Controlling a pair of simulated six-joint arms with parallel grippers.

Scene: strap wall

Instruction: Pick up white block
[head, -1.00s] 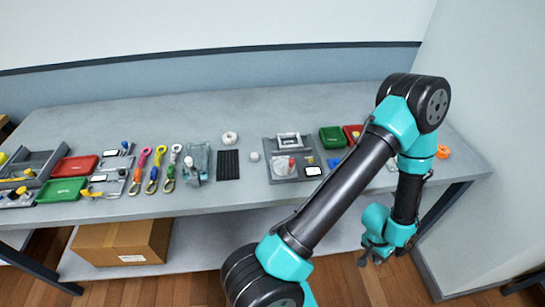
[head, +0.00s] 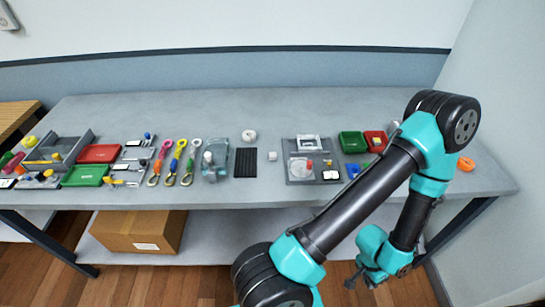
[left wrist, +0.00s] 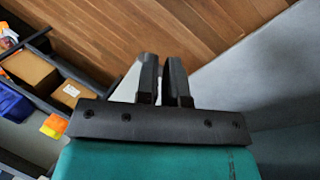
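A small white block (head: 272,156) stands alone on the grey table, just left of a grey tray, in the head view. My left gripper (head: 359,281) hangs low in front of the table's front edge, below the tabletop and well right of the block. In the left wrist view its two dark fingers (left wrist: 164,78) stand close together with a narrow gap and nothing between them. The block is not seen in that view. My right gripper is not in view.
The grey tray (head: 293,173) holds several small parts. A green bin (head: 352,143) and a red bin (head: 376,141) stand behind my arm. A white roll (head: 249,135) and a black ribbed mat (head: 245,162) lie left of the block. A cardboard box (head: 138,231) sits on the lower shelf.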

